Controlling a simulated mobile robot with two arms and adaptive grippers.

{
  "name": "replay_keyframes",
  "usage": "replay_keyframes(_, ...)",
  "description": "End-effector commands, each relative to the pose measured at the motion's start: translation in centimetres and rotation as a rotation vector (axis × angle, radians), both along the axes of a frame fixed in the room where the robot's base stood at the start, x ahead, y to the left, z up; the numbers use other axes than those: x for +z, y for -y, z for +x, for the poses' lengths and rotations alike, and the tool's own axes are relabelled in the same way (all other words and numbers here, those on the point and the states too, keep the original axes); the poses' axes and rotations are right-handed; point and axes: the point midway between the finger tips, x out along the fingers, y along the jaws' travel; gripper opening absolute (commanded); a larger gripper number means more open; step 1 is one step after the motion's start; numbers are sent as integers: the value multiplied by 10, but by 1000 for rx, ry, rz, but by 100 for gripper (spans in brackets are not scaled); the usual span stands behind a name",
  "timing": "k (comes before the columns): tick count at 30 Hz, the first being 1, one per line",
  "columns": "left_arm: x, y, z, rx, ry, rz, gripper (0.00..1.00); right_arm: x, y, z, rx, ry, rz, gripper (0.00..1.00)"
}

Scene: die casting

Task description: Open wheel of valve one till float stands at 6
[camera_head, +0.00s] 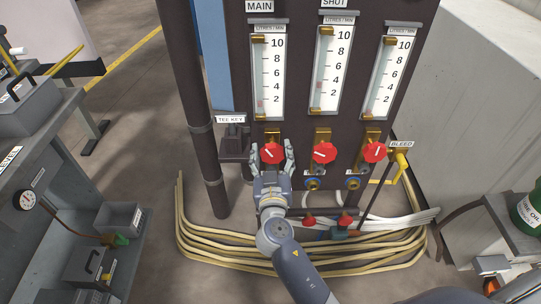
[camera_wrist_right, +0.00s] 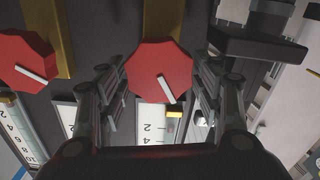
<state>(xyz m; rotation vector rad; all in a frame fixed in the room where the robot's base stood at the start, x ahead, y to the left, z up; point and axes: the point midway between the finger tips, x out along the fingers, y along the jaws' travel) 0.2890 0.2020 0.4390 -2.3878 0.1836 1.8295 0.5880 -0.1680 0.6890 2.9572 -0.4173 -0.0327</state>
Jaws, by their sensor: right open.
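The leftmost red valve wheel (camera_head: 271,153) sits under the flow gauge (camera_head: 267,75) labelled MAIN. My right gripper (camera_head: 274,147) is open, with one finger on each side of this wheel. In the right wrist view the octagonal red wheel (camera_wrist_right: 160,71) with its white pointer mark lies between the two spread fingers (camera_wrist_right: 160,80); contact is not clear. The MAIN gauge has a scale from 2 to 10, and a faint reddish float seems to sit low, near 2. My left gripper is out of view.
Two more red wheels (camera_head: 324,152) (camera_head: 374,151) stand close to the right, under their own gauges. A dark TEE KEY holder (camera_head: 234,146) is close on the left. Beige hoses (camera_head: 215,245) loop on the floor below. A grey workbench (camera_head: 50,150) stands at left.

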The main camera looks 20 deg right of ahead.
Motion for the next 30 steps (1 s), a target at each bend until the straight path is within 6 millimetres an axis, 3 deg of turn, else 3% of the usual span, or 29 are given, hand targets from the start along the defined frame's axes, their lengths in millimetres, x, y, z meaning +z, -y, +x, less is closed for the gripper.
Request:
replay_keyframes(8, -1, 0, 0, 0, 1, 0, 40, 0, 0, 1, 0, 0, 0, 58)
replay_keyframes(12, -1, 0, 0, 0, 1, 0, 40, 0, 0, 1, 0, 0, 0, 26)
replay_keyframes(13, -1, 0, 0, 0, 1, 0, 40, 0, 0, 1, 0, 0, 0, 23)
replay_keyframes(30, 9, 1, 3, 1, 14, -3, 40, 0, -2, 1, 1, -37, -127, 23)
